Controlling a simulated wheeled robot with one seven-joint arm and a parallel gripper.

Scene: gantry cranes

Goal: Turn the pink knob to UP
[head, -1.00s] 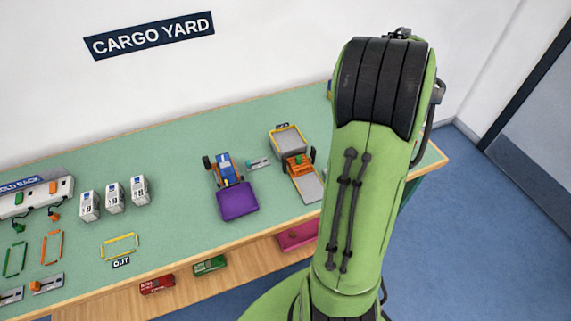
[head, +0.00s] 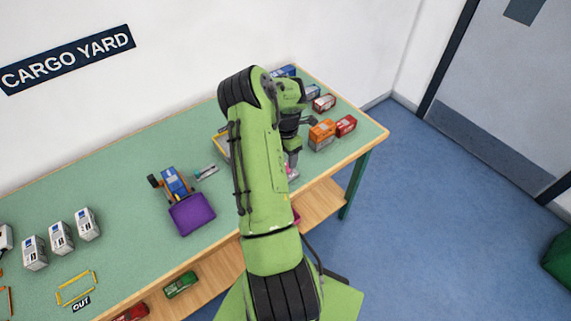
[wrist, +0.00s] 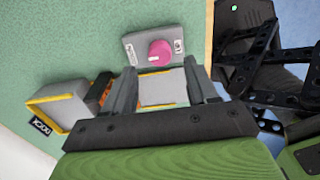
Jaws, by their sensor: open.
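The pink knob (wrist: 160,49) sits on a grey plate (wrist: 141,40) in the wrist view, with a white mark on its lower left side. Small labels flank it left and right, too small to read. A bit of pink (head: 292,173) shows below my arm's end in the head view. My gripper (wrist: 160,67) is open and empty. Its two fingers stand apart, and the knob appears just beyond their tips, between them. I cannot tell the height gap. In the head view my arm hides most of the gripper and the plate.
A grey tray with yellow edging (wrist: 60,108) lies left in the wrist view. A purple block (head: 193,214) and a blue vehicle (head: 175,181) stand left of my arm. Orange (head: 322,131) and red (head: 346,125) boxes stand close to its right. The green tabletop's right edge is near.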

